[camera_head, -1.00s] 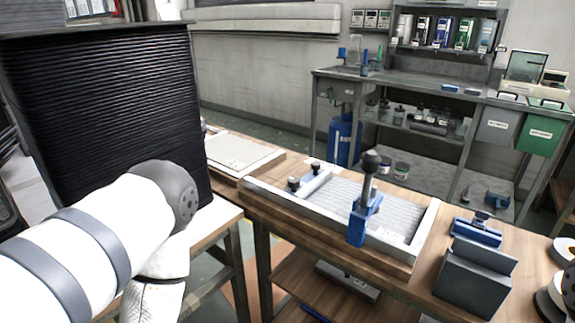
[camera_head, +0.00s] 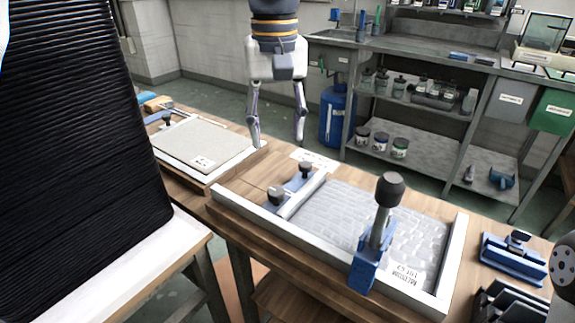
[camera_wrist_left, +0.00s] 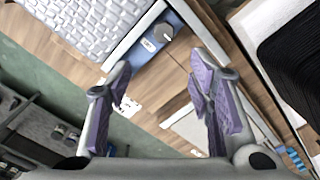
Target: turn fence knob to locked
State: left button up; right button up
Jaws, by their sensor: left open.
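The tray panel (camera_head: 455,265) stands on the wooden bench, with pale textured material inside a light frame. At its left end a white fence bar (camera_head: 303,196) lies beside a blue strip carrying two dark knobs, a near knob (camera_head: 276,194) and a far knob (camera_head: 305,169). Their lock state is too small to read. My left gripper (camera_head: 277,143) hangs above and behind the knobs, open and empty, apart from them. In the left wrist view, a knob (camera_wrist_left: 163,33) on a blue, labelled base shows beyond the open fingers (camera_wrist_left: 160,72). My right gripper is out of view.
A tall ball-topped lever (camera_head: 380,230) on a blue base rises at the tray's front edge. A second panel (camera_head: 200,147) lies to the left. A black ribbed stack (camera_head: 70,150) fills the left side. A blue fixture (camera_head: 515,257) sits right of the tray.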

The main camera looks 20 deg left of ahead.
aim_at(276, 191)
pick_arm(q)
jog(key=f, duration=0.4)
jog(key=s+f, duration=0.1)
jog(key=f, duration=0.6)
jog(key=shift+s+f, duration=0.25)
jog(key=shift+f, duration=0.05)
grip_shut()
